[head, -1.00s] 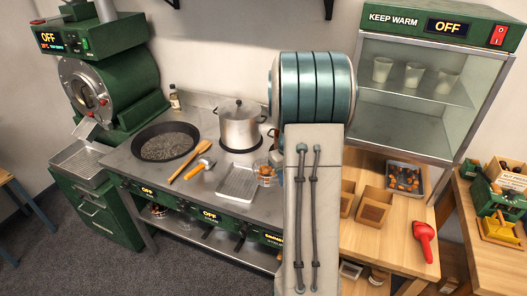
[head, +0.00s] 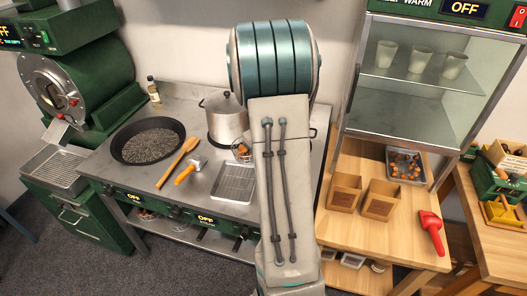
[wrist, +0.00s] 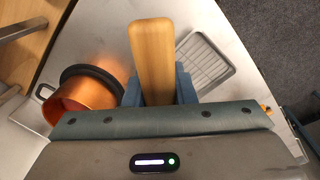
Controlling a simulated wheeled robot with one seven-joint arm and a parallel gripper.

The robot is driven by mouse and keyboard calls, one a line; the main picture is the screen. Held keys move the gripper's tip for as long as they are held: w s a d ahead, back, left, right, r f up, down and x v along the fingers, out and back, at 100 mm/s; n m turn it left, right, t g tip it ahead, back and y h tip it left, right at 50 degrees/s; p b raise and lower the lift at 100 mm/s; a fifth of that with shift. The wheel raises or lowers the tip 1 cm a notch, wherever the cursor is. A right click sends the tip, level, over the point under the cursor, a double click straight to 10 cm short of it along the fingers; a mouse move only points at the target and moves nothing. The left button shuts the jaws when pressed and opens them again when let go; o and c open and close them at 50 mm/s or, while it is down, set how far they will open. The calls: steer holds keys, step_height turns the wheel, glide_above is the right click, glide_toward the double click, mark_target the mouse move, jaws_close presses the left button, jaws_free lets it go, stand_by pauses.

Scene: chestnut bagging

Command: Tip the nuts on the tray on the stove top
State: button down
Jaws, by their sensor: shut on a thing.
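The grey metal tray (head: 234,183) lies on the steel stove top, looks empty, and also shows in the wrist view (wrist: 205,62). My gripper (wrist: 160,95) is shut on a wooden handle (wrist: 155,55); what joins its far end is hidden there. In the head view my arm hides the gripper. A small wire basket (head: 242,150) with orange-brown nuts shows at the arm's left edge, behind the tray and near the pot. Whether it belongs to the held handle is not visible.
A steel pot (head: 223,120) stands behind the basket. Left are a black pan (head: 148,142) of dark grains, a wooden spoon (head: 177,162) and an orange-handled tool (head: 187,172). A copper-coloured round vessel (wrist: 85,100) is left of my gripper. The wooden counter (head: 350,236) is right.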

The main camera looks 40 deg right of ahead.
steer(key=a+h+b, duration=0.1)
steer(key=a+f+h+b, duration=0.1)
steer(key=h, duration=0.1)
steer(key=shift+a+f+h, duration=0.1)
steer(key=shift+f+h, duration=0.1)
steer(key=shift+h, duration=0.1)
steer(key=shift+a+h+b, duration=0.15)
steer(key=shift+h+b, duration=0.15)
steer(key=shift+b, duration=0.35)
steer(key=shift+a+f+h+b, duration=0.15)
steer(key=shift+a+h+b, duration=0.2)
steer(key=shift+b, duration=0.5)
steer(key=shift+w+b, duration=0.1)
steer(key=shift+b, duration=0.2)
